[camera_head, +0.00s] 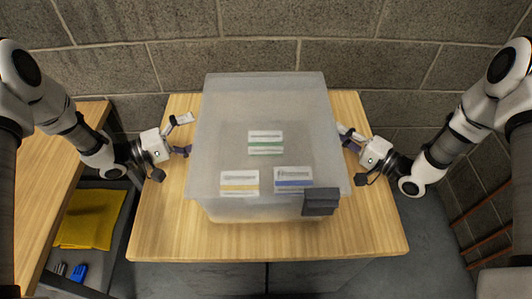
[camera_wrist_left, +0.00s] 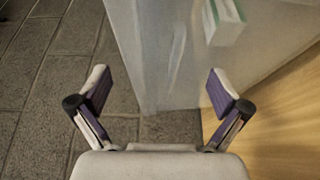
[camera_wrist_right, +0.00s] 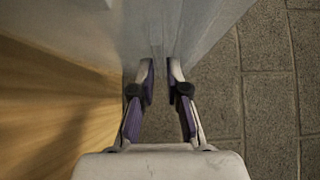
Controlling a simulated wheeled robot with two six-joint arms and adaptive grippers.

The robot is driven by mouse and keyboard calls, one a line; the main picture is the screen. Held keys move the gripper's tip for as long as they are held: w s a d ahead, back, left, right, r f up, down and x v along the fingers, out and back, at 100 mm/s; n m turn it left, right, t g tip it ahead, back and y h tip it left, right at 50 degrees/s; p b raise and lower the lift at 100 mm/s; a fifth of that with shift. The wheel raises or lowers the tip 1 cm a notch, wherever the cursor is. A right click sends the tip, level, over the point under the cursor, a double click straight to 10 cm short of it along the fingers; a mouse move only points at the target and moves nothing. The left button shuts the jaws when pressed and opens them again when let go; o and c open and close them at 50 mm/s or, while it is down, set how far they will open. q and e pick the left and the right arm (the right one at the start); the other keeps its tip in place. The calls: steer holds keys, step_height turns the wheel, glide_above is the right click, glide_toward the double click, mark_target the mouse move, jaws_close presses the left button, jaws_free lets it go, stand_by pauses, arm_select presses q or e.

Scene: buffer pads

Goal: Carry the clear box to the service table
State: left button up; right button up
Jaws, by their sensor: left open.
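The clear box (camera_head: 225,100) is large and translucent and stands on a wooden table (camera_head: 160,235) against the wall. Three white packs with green (camera_head: 265,143), yellow (camera_head: 239,183) and blue (camera_head: 293,179) stripes show in it. My left gripper (camera_head: 180,135) is open at the box's left side; its fingers (camera_wrist_left: 158,90) are spread wide near the box wall, holding nothing. My right gripper (camera_head: 348,138) is at the right side; its fingertips (camera_wrist_right: 160,72) are nearly together with a thin part of the box between them. Contact there is hard to see. Neither table is marked as the service table.
Another wooden surface (camera_head: 45,180) is at the left, with a yellow cloth (camera_head: 90,218) and a small blue item (camera_head: 81,273) on a lower level beside it. A dark grey block (camera_head: 320,201) is at the box's front right corner. A block wall (camera_head: 260,40) stands close behind.

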arm_select(q)
steer(key=shift+w+d, duration=0.1)
steer(key=shift+w, duration=0.05)
arm_select(e)
steer(key=shift+w, duration=0.15)
